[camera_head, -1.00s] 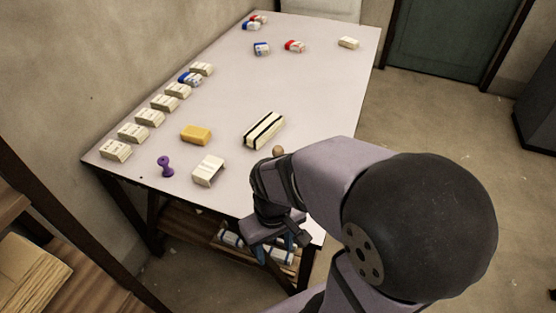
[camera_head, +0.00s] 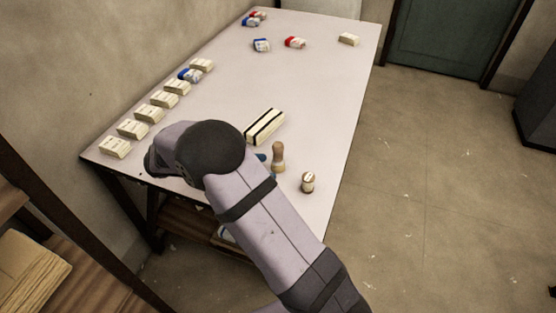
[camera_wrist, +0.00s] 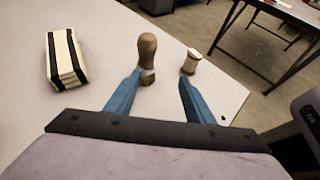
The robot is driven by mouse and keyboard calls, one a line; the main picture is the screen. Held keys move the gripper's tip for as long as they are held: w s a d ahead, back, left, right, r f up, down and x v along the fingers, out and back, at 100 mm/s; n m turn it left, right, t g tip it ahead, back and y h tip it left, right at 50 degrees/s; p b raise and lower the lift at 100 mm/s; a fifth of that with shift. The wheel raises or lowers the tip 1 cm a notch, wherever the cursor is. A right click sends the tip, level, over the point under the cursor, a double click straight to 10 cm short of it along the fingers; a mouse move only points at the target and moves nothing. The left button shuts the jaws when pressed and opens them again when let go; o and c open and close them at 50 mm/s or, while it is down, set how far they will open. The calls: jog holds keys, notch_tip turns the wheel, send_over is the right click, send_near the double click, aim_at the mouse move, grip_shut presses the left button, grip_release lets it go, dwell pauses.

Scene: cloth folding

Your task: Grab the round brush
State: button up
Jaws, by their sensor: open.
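The round brush, with a brown wooden handle (camera_head: 278,155), stands upright on the table near its front right; it also shows in the wrist view (camera_wrist: 148,50). My gripper (camera_wrist: 160,77) is open, its two blue fingers pointing toward the brush. The brush's base is close to the left fingertip; I cannot tell if they touch. Nothing is between the fingers. In the head view my arm hides most of the gripper, with only a bit of blue finger showing beside the brush.
A small pale spool-like object (camera_head: 308,182) stands right of the brush, also in the wrist view (camera_wrist: 191,62). A cream, black-striped bundle (camera_head: 264,127) lies left of it. Several cream blocks (camera_head: 149,113) line the table's (camera_head: 310,90) left edge. The table's middle is clear.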

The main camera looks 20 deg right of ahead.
aim_at(273, 159)
jog(key=shift+w+a+r+t+h, duration=0.15)
jog(key=shift+w+h, duration=0.15)
jog(key=shift+w, duration=0.25)
jog(key=shift+w+a+f+t+h, duration=0.15)
jog(key=shift+w+h, duration=0.15)
jog(key=shift+w, duration=0.25)
jog(key=shift+x, duration=3.75)
jog(key=shift+w+r, duration=0.15)
jog(key=shift+c, duration=0.4)
jog(key=c, duration=1.1)
